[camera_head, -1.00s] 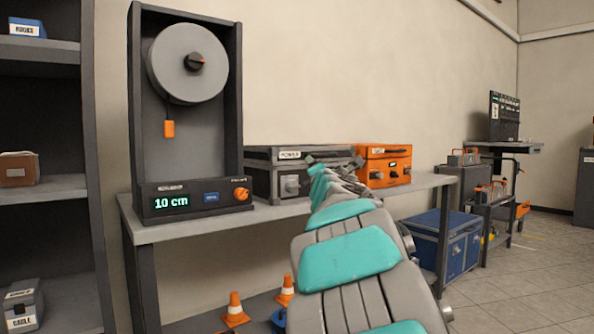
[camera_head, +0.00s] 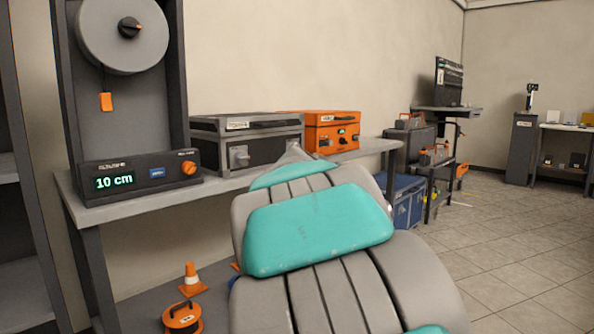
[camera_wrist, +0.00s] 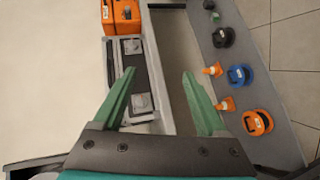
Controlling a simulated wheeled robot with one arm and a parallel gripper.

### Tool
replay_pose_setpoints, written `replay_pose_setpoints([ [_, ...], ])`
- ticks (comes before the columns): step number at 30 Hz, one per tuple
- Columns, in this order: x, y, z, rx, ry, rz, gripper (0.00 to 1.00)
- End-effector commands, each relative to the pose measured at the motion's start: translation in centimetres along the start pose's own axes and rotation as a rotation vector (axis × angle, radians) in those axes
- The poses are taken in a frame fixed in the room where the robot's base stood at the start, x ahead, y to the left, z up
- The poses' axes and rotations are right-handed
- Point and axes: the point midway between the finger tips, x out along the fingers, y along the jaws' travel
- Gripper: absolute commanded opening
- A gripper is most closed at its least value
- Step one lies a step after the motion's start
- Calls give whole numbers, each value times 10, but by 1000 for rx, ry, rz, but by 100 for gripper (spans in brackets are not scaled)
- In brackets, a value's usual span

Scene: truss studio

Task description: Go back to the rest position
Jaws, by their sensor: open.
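My gripper (camera_wrist: 160,95) shows in the wrist view with its two green fingers spread wide apart and nothing between them. Beyond the fingers lie the bench top and its lower shelf, with the gap between the fingers over the bench edge. In the head view my grey and teal arm fills the lower middle and hides part of the bench (camera_head: 100,208). The gripper itself is hidden there behind the arm.
A cable measuring machine (camera_head: 140,178) reading 10 cm stands on the bench, beside a grey case (camera_head: 245,145) and an orange box (camera_head: 325,130). Below are a cone (camera_head: 191,280), an orange reel (camera_head: 182,317) and a blue chest (camera_head: 405,203). Tiled floor at right is clear.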

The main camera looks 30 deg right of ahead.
Motion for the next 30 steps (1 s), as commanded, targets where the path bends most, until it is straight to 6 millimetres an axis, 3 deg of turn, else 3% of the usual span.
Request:
replay_pose_setpoints([
  [16,-1,-2,1,6,-2,-5,75],
  [19,-7,-11,6,46,-19,-38,75],
  [23,-33,-55,28,191,-90,-175,75],
  [30,-126,-187,56,486,-285,-560,75],
])
